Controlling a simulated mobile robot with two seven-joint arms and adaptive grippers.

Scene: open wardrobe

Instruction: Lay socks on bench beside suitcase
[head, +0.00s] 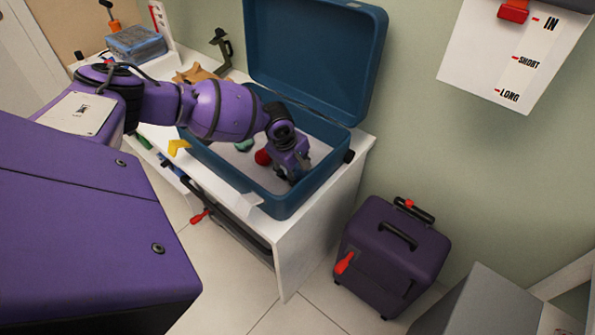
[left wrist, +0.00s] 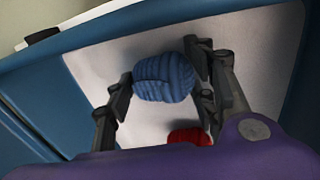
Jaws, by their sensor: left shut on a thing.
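The open blue suitcase (head: 272,206) stands on the white bench (head: 310,228) with its lid raised at the back. My left gripper (head: 293,176) reaches down inside it, near its right end. In the left wrist view my left gripper (left wrist: 160,88) is shut on a rolled blue knitted sock ball (left wrist: 163,77), over the pale suitcase lining. The blue ball is hidden in the head view. A red ball (head: 263,157) lies in the suitcase beside the gripper; it also shows in the left wrist view (left wrist: 190,137). My right gripper is out of view.
A small green item (head: 244,144) lies in the suitcase. A yellow piece (head: 178,146) is left of it on the bench. A clear blue box (head: 136,43) stands at the bench's far end. A purple wheeled case (head: 390,255) stands on the floor right of the bench.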

